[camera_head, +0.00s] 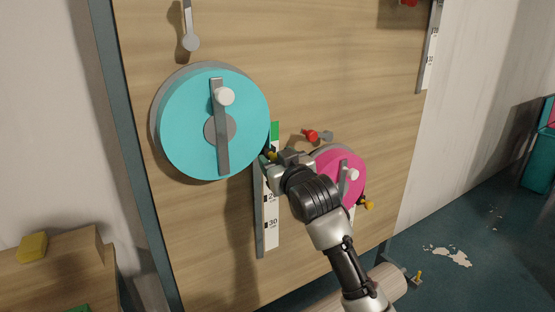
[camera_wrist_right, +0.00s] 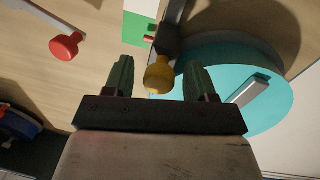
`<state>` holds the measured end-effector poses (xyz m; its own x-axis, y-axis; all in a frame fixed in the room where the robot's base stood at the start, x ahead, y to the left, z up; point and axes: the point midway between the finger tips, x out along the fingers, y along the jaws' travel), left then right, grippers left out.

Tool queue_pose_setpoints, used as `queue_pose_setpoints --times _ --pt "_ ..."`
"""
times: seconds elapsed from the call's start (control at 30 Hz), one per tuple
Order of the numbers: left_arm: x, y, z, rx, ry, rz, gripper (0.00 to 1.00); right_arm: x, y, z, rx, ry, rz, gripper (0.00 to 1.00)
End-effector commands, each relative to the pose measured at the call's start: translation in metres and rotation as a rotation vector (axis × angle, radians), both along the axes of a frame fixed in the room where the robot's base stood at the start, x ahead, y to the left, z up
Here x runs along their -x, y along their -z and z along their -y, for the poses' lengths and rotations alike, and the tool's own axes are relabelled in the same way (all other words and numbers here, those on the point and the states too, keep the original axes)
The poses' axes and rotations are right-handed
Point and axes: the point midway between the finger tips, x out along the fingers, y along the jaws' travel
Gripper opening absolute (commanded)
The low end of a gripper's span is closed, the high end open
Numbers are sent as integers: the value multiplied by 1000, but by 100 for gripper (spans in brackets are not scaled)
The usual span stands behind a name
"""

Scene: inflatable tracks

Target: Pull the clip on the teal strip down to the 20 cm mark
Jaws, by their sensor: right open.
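The clip's yellow knob (camera_head: 271,155) is beside the right edge of the large teal disc (camera_head: 180,145), near the top of a white scale strip (camera_head: 272,238). My right gripper (camera_head: 277,158) is at the knob and hides part of it. In the right wrist view the open fingers (camera_wrist_right: 159,66) stand on both sides of the yellow knob (camera_wrist_right: 158,76), with gaps visible. The knob sits on a dark rail (camera_wrist_right: 171,30) next to a green patch (camera_wrist_right: 137,30). On the scale, the 30 mark shows; the 20 mark is partly hidden by my arm. My left gripper is not in view.
A pink disc (camera_head: 325,161) with a crank is right of my gripper, with a red knob (camera_head: 310,135) above it and another yellow knob (camera_head: 369,205) beside it. A crank handle (camera_head: 222,135) crosses the teal disc. The lower scale is clear.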

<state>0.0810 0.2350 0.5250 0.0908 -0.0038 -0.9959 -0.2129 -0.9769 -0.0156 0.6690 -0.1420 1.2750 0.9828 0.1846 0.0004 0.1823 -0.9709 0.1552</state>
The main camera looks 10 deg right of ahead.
Motion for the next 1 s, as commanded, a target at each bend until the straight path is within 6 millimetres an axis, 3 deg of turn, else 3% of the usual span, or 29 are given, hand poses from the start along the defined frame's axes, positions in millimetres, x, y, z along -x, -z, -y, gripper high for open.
queue_pose_setpoints --times 0.03,0.37,0.67,0.83,1.0 --pt "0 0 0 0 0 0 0 0 0 0 0 0 0 52" --pt "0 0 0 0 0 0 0 0 0 0 0 0 0 1" --pt "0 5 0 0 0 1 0 0 11 0 -1 0 -2 0" --pt "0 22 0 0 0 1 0 0 45 0 0 0 -4 0" --pt "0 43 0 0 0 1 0 0 92 0 0 1 -5 0"
